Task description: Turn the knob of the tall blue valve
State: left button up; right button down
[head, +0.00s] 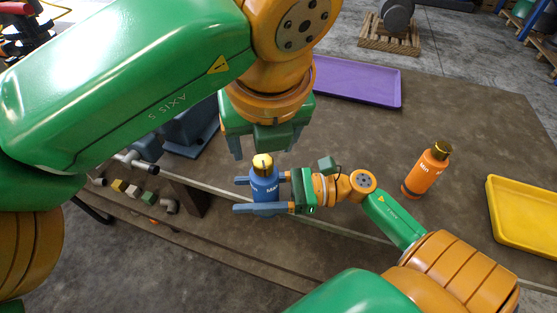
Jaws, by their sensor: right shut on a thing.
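The tall blue valve (265,187) is a blue bottle-like body with white lettering and a gold knob (262,164) on top. It stands about upright near the table's front edge. My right gripper (240,194) comes in from the right and is shut on the valve's body, one finger on each side. I cannot tell whether the valve's base touches the table. My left gripper (264,152) hangs just above and behind the knob, pointing down. Its fingers look spread, with one partly hidden, and it holds nothing that I can see.
An orange valve (427,170) with a gold knob stands on the brown table (350,130) to the right. A yellow tray (525,212) lies at the right edge and a purple tray (360,82) at the back. Pipe fittings (133,190) sit at the left.

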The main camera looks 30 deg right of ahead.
pick_arm(q)
jog(key=s+a, duration=0.4)
jog(key=s, duration=0.7)
jog(key=shift+s, duration=0.2)
